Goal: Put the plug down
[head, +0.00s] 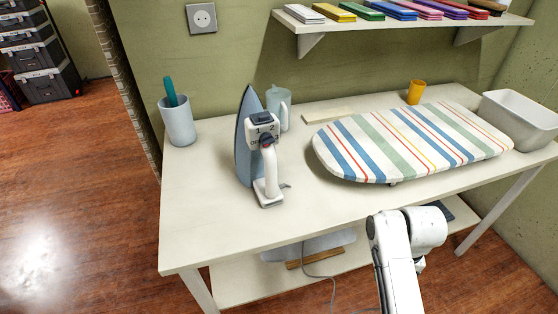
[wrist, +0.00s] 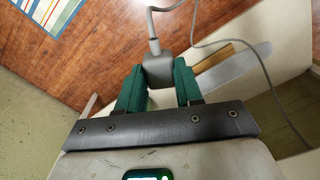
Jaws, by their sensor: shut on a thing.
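In the wrist view, my gripper (wrist: 159,84) is shut on a grey plug (wrist: 157,67), held between two green fingers. A grey cord (wrist: 153,28) runs from the plug to the top of the picture and loops off to the right. In the head view, my white arm reaches in at the lower right; the gripper and plug are hidden there. Part of a cord (head: 320,273) shows below the tabletop edge. The iron (head: 245,135) stands upright on the white table (head: 225,225). A wall socket (head: 202,18) is above the table at the back left.
A striped ironing board (head: 410,141) covers the table's right side. A cup with a teal item (head: 178,122), a pale blue jug (head: 278,105), a yellow cup (head: 416,92) and a white bin (head: 518,120) stand around. The table's front left is clear. A lower shelf (head: 238,284) holds things.

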